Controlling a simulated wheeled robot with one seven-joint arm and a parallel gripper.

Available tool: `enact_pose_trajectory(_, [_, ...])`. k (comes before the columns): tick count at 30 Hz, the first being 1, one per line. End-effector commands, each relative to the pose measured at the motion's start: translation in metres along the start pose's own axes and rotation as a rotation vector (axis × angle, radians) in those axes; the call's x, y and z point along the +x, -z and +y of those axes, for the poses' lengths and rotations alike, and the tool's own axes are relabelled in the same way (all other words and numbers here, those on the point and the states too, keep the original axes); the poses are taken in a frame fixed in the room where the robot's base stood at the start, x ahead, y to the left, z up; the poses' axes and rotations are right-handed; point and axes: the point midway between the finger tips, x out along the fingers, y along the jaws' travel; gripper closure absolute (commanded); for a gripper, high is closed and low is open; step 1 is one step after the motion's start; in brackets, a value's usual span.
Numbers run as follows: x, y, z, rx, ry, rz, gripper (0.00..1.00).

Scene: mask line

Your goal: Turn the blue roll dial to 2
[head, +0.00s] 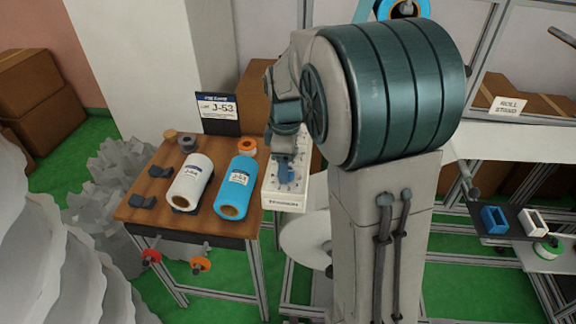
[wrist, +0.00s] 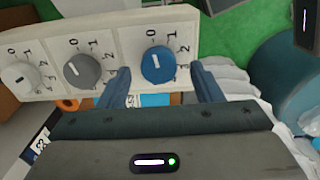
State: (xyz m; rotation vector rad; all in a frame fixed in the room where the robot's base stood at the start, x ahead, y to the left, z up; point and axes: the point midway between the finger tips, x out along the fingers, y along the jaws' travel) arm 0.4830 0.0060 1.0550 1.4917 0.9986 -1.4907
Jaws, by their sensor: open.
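The blue dial (wrist: 158,65) is on a white control panel (wrist: 120,45) in the wrist view. Its white pointer line is near upright in the picture and points toward the 0 mark. Other number marks run down the dial's right side, partly hard to read. My gripper (wrist: 163,84) is open. Its two blue-grey fingertips are apart, one at each lower side of the dial, with no clear contact. In the head view my gripper (head: 285,170) is over the white panel (head: 284,200) and hides most of its dials.
A grey dial (wrist: 82,70) and a white dial (wrist: 20,75) sit beside the blue one. A white roll (head: 190,182) and a blue roll (head: 237,187) lie on the wooden table (head: 145,215). A J-53 sign (head: 217,108) stands behind them.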

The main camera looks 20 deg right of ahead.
Motion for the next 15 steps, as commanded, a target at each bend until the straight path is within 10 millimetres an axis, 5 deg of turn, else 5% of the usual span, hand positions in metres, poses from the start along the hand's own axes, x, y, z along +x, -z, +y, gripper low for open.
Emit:
enact_pose_trajectory(14, [0.015,0.0,-0.0002,0.001,-0.001,0.001,0.41])
enact_pose_trajectory(15, [0.0149,0.0,-0.0002,0.001,-0.001,0.001,0.52])
